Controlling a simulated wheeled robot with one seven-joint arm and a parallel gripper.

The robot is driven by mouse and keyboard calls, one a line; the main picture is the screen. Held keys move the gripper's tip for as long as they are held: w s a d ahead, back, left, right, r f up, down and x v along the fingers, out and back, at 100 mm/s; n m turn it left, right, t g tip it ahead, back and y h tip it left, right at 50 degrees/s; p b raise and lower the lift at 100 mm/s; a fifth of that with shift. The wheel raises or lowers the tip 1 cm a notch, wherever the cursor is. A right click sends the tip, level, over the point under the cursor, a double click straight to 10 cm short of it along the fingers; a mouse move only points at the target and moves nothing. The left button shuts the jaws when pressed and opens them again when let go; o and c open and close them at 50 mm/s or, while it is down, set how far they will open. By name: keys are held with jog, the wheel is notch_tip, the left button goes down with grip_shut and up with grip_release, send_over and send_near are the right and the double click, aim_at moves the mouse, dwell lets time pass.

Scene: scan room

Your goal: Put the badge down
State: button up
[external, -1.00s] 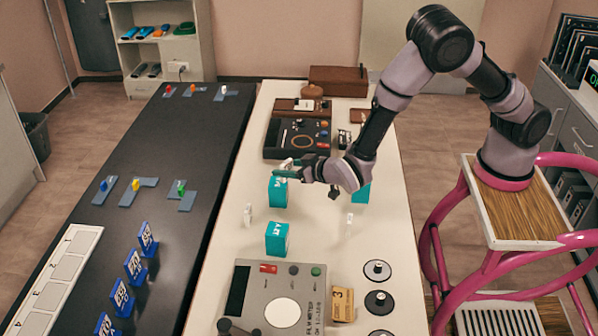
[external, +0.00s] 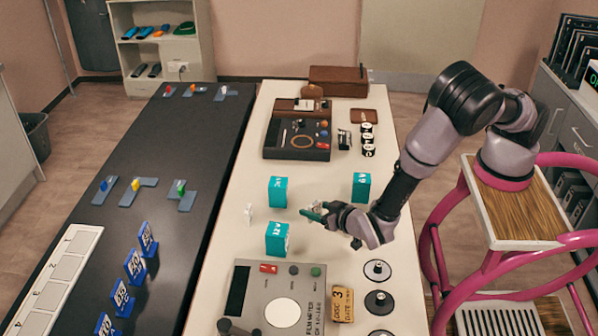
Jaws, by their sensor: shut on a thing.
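My gripper (external: 318,213) is above the white table, between the two left teal blocks and the right one, apart from the table top as far as I can tell. It is shut on the badge (external: 312,215), a small, thin, dark teal piece at the fingertips, pointing left. The badge is too small to make out its face, and the fingers hide part of it.
Teal blocks stand at the left (external: 278,191), nearer left (external: 277,239) and right (external: 361,187). A small white piece (external: 249,214) stands at the left. The grey film meter (external: 305,270), a yellow tag (external: 342,305) and dark discs (external: 379,301) lie nearer.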

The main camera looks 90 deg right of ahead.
jog(key=shift+f, duration=3.4)
jog(key=shift+f, duration=0.15)
jog(key=o, duration=1.3)
jog(key=shift+o, duration=0.2)
